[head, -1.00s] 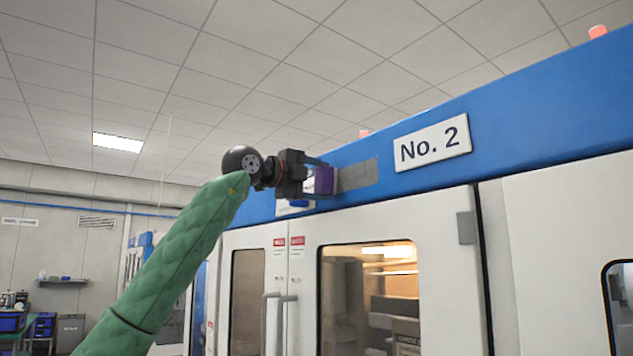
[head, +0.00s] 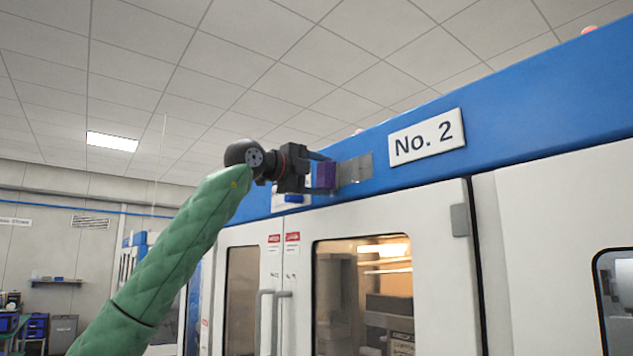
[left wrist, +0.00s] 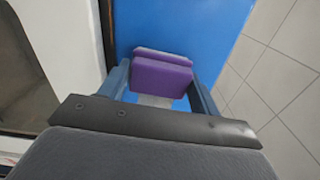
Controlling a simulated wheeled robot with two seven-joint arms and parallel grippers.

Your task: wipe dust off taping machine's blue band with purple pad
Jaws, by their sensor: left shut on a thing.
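The taping machine's blue band (head: 520,105) runs along its top and carries a "No. 2" sign. A grey dust patch (head: 357,169) lies on the band left of the sign. My left gripper (head: 323,173) is shut on the purple pad (head: 326,177), at the left edge of the patch. The left wrist view shows the pad (left wrist: 160,78) between the two fingers, in front of the blue band (left wrist: 190,25). Pale grey strips show above and below the pad there. I cannot tell whether the pad touches the band. My right gripper is out of view.
White machine doors with handles (head: 268,320) and a lit window (head: 365,290) are below the band. The "No. 2" sign (head: 427,137) stands right of the patch. A shelf and blue bins (head: 33,325) are far left. The space left of the machine is open.

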